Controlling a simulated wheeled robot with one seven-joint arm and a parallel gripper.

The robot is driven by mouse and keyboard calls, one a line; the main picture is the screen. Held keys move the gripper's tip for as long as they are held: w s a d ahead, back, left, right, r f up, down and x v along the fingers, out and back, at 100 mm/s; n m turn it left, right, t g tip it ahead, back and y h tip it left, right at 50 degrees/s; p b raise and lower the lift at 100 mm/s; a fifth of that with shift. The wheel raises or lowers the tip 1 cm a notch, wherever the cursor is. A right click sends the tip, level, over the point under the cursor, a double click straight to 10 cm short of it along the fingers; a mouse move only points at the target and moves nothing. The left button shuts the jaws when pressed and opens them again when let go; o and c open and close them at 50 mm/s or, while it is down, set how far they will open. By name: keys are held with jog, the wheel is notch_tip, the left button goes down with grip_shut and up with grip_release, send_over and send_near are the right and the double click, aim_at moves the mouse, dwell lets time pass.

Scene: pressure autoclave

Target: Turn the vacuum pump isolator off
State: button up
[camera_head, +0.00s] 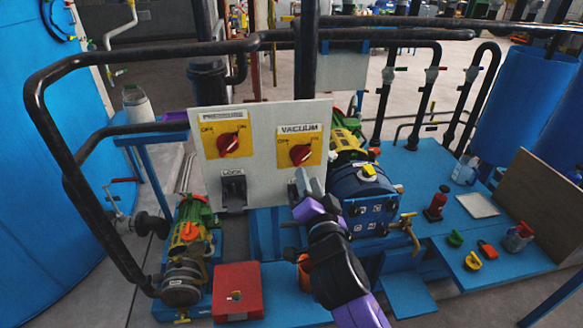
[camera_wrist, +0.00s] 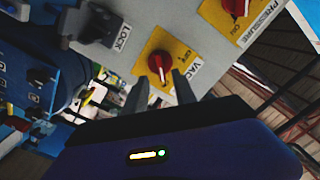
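The vacuum isolator is a red rotary knob (camera_head: 301,153) on a yellow plate marked VACUUM, at the right of a pale upright panel (camera_head: 262,125). The exact setting of the knob's pointer is hard to read. In the wrist view the red knob (camera_wrist: 159,63) lies just beyond and between my fingertips. My gripper (camera_head: 303,178) is in front of the panel, just below the knob in the head view. In the wrist view my gripper (camera_wrist: 160,80) has its two fingers apart, with nothing held; contact with the knob cannot be made out.
A similar red pressure knob (camera_head: 229,143) sits left on the panel, with a grey lock fitting (camera_head: 233,188) below it. A blue pump (camera_head: 362,190) stands close right of my gripper. Dark pipes (camera_head: 150,60) frame the panel's left and top. A red box (camera_head: 237,291) lies below.

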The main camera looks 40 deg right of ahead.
aim_at(302, 161)
jog(key=p+x, duration=0.2)
jog(key=x, duration=0.4)
jog(key=shift+w+d+r+p, duration=0.1)
jog(key=shift+d+r+p, duration=0.05)
jog(key=shift+p, duration=0.15)
jog(key=shift+w+d, duration=0.45)
jog(key=shift+w, duration=0.15)
jog(key=shift+c, duration=0.4)
grip_shut()
